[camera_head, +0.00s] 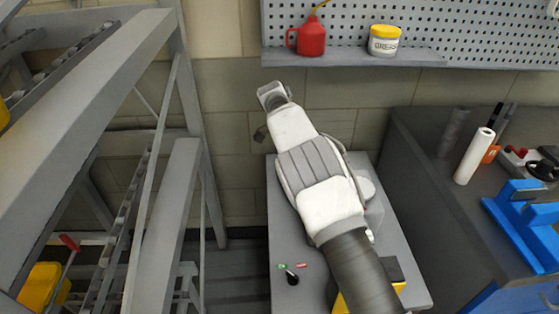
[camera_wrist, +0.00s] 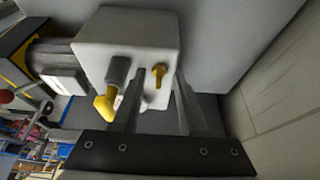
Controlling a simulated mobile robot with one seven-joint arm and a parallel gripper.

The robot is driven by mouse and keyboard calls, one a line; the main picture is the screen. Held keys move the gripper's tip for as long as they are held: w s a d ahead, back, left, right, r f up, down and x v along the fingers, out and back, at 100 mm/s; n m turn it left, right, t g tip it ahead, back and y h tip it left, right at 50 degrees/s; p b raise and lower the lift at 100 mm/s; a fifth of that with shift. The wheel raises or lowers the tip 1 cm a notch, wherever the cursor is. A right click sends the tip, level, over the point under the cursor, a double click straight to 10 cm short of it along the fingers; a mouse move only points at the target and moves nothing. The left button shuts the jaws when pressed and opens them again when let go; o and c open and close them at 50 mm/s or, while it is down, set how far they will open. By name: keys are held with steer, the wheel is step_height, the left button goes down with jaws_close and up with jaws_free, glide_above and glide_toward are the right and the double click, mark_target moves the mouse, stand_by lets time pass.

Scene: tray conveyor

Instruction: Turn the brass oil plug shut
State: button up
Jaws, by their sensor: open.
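In the wrist view, a small brass plug (camera_wrist: 159,70) stands out from the face of a light grey box-shaped housing (camera_wrist: 120,35). A second brass piece, a bent fitting (camera_wrist: 104,106), sits on a dark stub at the left on the same face. My gripper (camera_wrist: 160,84) is open. Its two fingers point at the housing, one on each side of the small brass plug in this view. I cannot tell whether either finger touches it. In the head view my arm covers most of the housing, and neither brass piece shows.
In the head view, the grey bench (camera_head: 285,240) carries a small black-knobbed lever (camera_head: 292,277). A steel frame (camera_head: 185,200) stands left. A workbench (camera_head: 420,170) with a blue fixture (camera_head: 525,225) is right. A red oil can (camera_head: 312,37) and grease tub (camera_head: 383,41) stand on the wall shelf.

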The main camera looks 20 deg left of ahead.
steer(key=s+a+p, duration=0.3)
steer(key=a+p, duration=0.2)
steer(key=a, duration=0.2)
steer(key=shift+s+a, duration=0.25)
stand_by(0.5)
steer(key=shift+s, duration=0.1)
